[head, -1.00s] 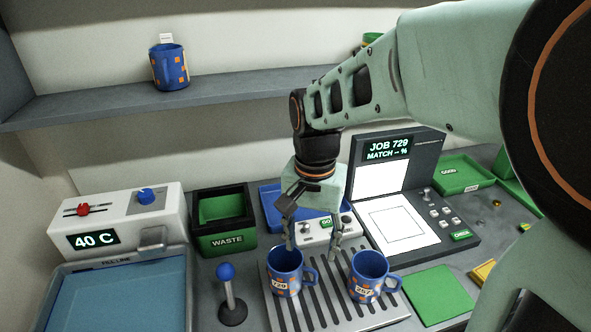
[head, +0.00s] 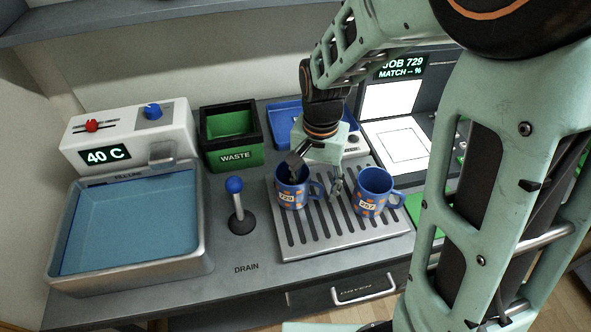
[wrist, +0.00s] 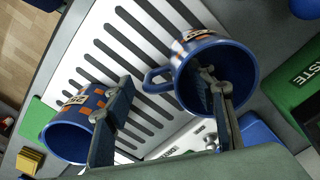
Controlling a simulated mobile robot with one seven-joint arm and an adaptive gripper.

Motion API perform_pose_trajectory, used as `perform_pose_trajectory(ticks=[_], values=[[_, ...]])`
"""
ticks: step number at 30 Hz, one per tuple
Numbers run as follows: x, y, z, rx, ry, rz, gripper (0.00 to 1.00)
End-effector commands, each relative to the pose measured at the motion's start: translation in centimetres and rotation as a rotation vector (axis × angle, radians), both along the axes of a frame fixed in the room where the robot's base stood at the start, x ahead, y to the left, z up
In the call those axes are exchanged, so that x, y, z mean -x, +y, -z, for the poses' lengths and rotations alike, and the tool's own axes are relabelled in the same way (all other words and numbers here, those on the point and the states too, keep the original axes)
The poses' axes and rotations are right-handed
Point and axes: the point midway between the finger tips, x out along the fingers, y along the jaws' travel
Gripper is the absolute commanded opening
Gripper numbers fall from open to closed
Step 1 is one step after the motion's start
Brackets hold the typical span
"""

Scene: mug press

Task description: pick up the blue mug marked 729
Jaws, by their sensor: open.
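The blue mug marked 729 (head: 286,201), with orange squares, stands upright on the left part of the grey slatted rack (head: 345,238). It also shows in the wrist view (wrist: 240,57), its handle pointing between the fingers. My gripper (head: 315,178) is open and points down at this mug. One finger is at the mug's mouth and looks to be inside the rim; the other is outside, beyond the handle, between the two mugs. A similar blue mug (head: 371,186), with a different, hard-to-read number, stands to the right on the rack. In the wrist view the outer finger overlaps this second mug (wrist: 70,135).
A blue-filled basin (head: 130,225) and a 40 C control box (head: 128,140) stand left. A blue-knobbed lever (head: 237,205) is just left of the rack. The green waste bin (head: 232,157) and blue tray (head: 284,113) stand behind. The JOB 729 screen (head: 402,66) is back right.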

Motion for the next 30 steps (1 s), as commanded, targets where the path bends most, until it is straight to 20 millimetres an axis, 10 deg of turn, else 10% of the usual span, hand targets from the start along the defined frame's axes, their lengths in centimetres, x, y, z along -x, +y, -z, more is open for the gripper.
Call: perform_pose_trajectory(ticks=[15,30], values=[[-0.03,-0.01,-0.07,0.000,-0.001,0.000,0.00],[-0.18,-0.05,-0.72,0.000,-0.002,0.000,0.00]])
